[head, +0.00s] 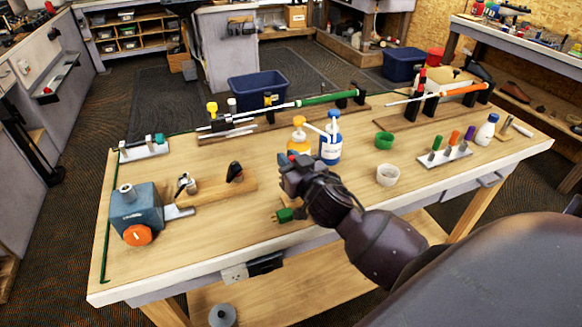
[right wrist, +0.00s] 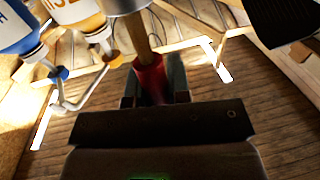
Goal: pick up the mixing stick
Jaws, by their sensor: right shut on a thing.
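My right gripper (head: 292,172) is above the middle of the workbench, in front of the orange and blue bottles. In the right wrist view, its fingers (right wrist: 155,90) are shut on the red end (right wrist: 150,78) of a thin wooden stick, which I take as the mixing stick (right wrist: 140,35). The stick runs away from the fingers, and a grey round thing (right wrist: 120,5) at the top edge hides part of it. In the head view a little red shows at the fingertips; the rest of the stick is hidden. My left gripper is not in view.
An orange bottle (head: 298,136) and a blue-white bottle (head: 331,140) stand close behind the right gripper. A green cup (head: 384,140) and white cup (head: 388,175) stand to its right. A wooden block (head: 215,190) and blue-grey box (head: 135,205) are left.

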